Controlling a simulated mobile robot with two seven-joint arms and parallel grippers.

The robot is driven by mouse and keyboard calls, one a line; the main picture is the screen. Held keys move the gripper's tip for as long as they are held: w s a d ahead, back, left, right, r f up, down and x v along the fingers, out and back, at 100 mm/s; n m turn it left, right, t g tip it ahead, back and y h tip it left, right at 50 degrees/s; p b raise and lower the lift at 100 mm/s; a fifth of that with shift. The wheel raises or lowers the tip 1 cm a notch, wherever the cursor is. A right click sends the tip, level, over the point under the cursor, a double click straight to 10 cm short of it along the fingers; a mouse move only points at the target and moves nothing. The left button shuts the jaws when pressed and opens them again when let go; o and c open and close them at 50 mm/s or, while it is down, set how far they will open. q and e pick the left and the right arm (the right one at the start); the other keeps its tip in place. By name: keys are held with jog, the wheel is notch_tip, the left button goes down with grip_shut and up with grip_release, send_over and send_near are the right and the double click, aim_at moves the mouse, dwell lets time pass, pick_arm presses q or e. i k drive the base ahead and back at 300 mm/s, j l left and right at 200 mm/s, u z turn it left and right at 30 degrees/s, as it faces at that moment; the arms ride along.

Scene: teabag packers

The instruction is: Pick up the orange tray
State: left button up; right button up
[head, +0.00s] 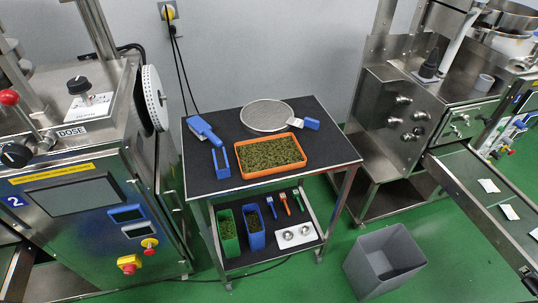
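The orange tray (242,173) lies flat on the black top of a metal cart in the middle of the head view. It is rectangular, with a low orange rim, and is filled with green-brown tea leaves (270,153).
Packing machines stand left (75,200) and right (390,110). A grey bin (384,262) stands on the green floor. Tubs sit on the lower shelf.

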aim_at(260, 157)
jog(key=z, duration=1.8)
jog(key=k+j, duration=0.9)
jog(key=k, duration=0.25)
